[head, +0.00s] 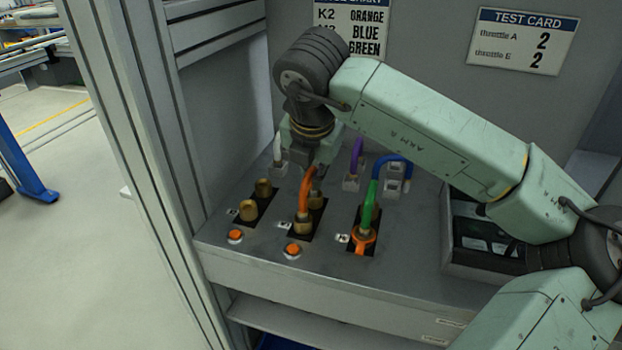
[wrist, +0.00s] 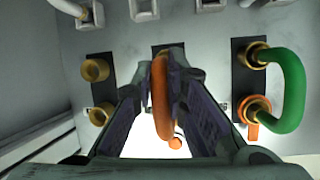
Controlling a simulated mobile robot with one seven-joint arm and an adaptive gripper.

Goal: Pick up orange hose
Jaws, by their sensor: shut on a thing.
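The orange hose (head: 305,191) is a short bent tube at the middle black plate on the bench. Its near end sits at a brass fitting (head: 303,225) in the head view. In the wrist view the orange hose (wrist: 161,98) runs between my two fingers. My gripper (head: 312,166) points down over the middle plate and is shut on the hose; it also shows in the wrist view (wrist: 163,85). The hose's far end and most of the middle plate are hidden by my fingers in the wrist view.
A green hose (wrist: 293,90) loops between two brass fittings on the right plate, beside an orange lever (head: 362,243). The left plate has two bare brass fittings (head: 250,210). Purple (head: 357,155) and blue (head: 392,160) hoses stand behind. Orange buttons (head: 293,250) sit in front.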

